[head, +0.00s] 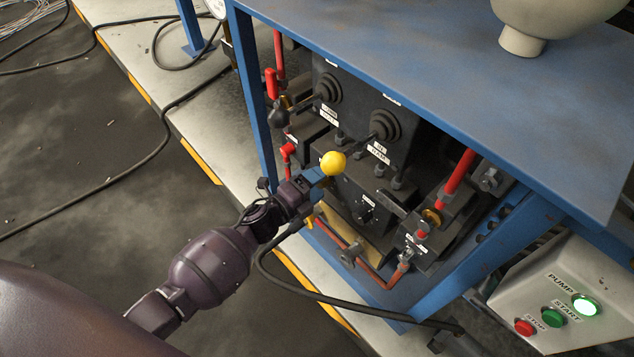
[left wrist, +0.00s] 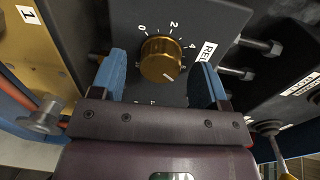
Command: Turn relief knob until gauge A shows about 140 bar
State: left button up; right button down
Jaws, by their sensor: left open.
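The relief knob (left wrist: 161,58) is a ribbed brass knob on a dark plate in the left wrist view. Digits 0, 2 and 4 run around its top, and a label starting "REL" is at its right. Its white mark points to the lower right. My left gripper (left wrist: 163,80) is open, with one blue finger to each side of the knob and visible gaps. In the head view the left gripper (head: 318,178) is at the front of the valve block, and I cannot make out the knob there. A gauge (head: 216,7) is cut off at the top edge, its reading and letter unreadable. My right gripper is not in view.
A yellow ball lever end (head: 333,163) is close to the gripper. Red pipes (head: 458,172) and black valves crowd the blue frame (head: 262,125). A pump box (head: 555,300) with a lit lamp is at lower right. A black hose (head: 330,298) loops below.

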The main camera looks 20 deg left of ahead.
pick_arm(q)
jog(key=p+v, duration=0.1)
jog(key=v, duration=0.9)
jog(key=shift+p, duration=0.3)
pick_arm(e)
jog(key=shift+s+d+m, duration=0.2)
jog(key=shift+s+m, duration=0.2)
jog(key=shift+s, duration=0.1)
pick_arm(q)
jog(key=shift+s+a, duration=0.1)
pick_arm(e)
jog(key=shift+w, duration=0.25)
